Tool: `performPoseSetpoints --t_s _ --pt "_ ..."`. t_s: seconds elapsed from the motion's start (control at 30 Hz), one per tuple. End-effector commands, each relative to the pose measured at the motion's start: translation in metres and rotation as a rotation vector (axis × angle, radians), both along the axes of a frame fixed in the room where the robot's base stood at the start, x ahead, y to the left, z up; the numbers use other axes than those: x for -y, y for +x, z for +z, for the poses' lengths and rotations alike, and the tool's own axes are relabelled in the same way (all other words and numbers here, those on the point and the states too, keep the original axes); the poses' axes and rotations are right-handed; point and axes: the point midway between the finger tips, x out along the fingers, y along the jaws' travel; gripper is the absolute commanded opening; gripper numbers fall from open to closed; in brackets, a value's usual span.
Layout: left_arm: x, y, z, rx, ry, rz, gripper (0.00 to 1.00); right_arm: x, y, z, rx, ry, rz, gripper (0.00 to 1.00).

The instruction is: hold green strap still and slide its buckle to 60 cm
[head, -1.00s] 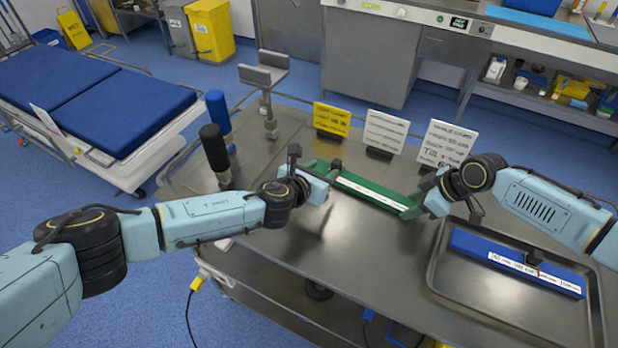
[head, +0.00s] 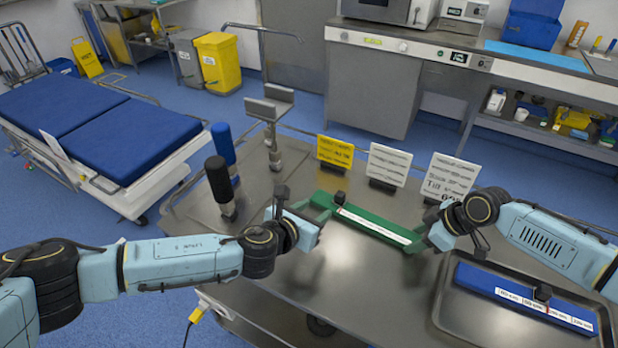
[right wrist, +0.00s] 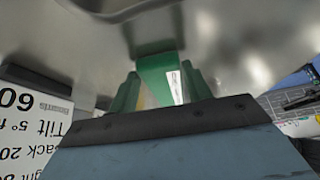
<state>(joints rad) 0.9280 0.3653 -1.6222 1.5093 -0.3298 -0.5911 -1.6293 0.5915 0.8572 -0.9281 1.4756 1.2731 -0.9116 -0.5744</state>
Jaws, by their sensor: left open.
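The green strap (head: 375,226) lies on the steel table, running from upper left to lower right, with a white printed scale along it. Its black buckle (head: 340,197) sits near the strap's left end. My left gripper (head: 322,207) is open beside that left end, its fingers close to the buckle; contact is not clear. My right gripper (head: 423,243) is at the strap's right end. In the right wrist view, green fingers flank the strap (right wrist: 160,68); whether they press on it is not clear.
A blue strap (head: 500,283) with a black buckle (head: 543,292) lies in a metal tray (head: 447,322) at right. A yellow card (head: 335,152) and two white cards (head: 388,163) (head: 450,178) stand behind the green strap. Black and blue upright handles (head: 219,182) (head: 223,145) stand at left.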

Motion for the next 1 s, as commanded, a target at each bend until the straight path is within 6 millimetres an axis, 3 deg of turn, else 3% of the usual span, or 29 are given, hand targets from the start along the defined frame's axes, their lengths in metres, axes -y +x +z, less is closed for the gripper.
performPoseSetpoints --t_s 0.03,0.17,0.53,1.0 --pt "0.000 0.000 0.000 0.000 0.000 0.000 0.44 0.000 0.000 0.001 0.001 0.001 0.000 0.56" --pt "0.000 0.000 0.000 0.000 0.000 0.000 0.44 0.000 0.000 0.000 0.001 0.001 0.000 0.72" --pt "0.000 0.000 0.000 0.000 0.000 0.000 0.44 0.003 -0.002 0.006 0.001 -0.001 0.000 0.72" --pt "0.000 0.000 0.000 0.000 0.000 0.000 0.44 0.038 -0.028 0.085 0.002 -0.002 0.001 0.72"
